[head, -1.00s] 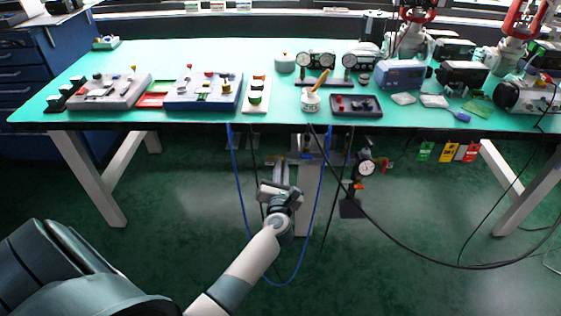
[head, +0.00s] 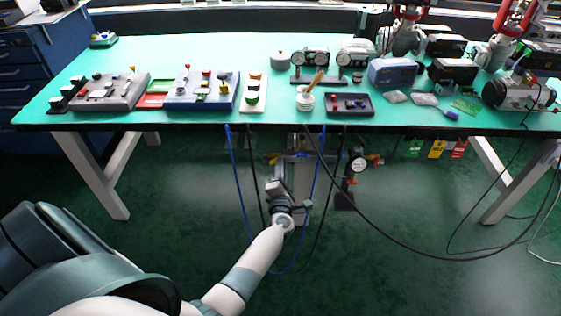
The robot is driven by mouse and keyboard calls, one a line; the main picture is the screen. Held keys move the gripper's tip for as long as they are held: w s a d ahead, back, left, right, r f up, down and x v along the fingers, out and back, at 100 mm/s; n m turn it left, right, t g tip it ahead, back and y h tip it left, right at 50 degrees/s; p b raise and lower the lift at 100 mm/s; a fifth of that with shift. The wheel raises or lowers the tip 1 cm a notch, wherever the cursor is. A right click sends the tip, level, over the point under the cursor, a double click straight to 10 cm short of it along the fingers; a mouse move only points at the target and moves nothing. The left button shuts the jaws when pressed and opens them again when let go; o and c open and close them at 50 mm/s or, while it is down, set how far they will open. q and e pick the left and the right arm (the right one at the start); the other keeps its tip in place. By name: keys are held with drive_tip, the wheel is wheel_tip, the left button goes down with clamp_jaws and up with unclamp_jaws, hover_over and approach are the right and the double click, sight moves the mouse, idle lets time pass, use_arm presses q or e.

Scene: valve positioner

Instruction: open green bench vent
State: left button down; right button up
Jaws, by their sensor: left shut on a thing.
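My left gripper (head: 275,187) is under the front of the bench, by the pipework on the stand (head: 302,178). It is shut on a small part that the hand itself hides. From its place this seems to be the green bench vent, but no green handle shows clearly and I cannot tell how far it is turned. My right gripper is not in view.
The green bench top (head: 200,58) bears several panels and instruments. A gauge (head: 358,163) with orange-red fittings is right of the hand. A blue hose (head: 237,180) and black cables (head: 400,243) hang around my forearm. Coloured tags (head: 437,148) hang at right.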

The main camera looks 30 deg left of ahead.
use_arm(q)
drive_tip(key=shift+d+f+m+p, duration=0.15)
drive_tip(key=shift+m+p, duration=0.15)
drive_tip(key=shift+m, duration=0.5)
drive_tip(key=shift+a+f+m+p, duration=0.1)
drive_tip(key=shift+m+p, duration=0.25)
drive_tip(key=shift+m, duration=0.45)
drive_tip(key=shift+d+f+m+p, duration=0.15)
drive_tip(key=shift+m+p, duration=0.15)
drive_tip(key=shift+m, duration=0.5)
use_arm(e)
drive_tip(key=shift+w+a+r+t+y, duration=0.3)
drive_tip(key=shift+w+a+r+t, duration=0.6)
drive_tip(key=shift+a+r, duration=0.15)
use_arm(q)
drive_tip(key=c, duration=1.9)
unclamp_jaws()
drive_tip(key=shift+o, duration=0.2)
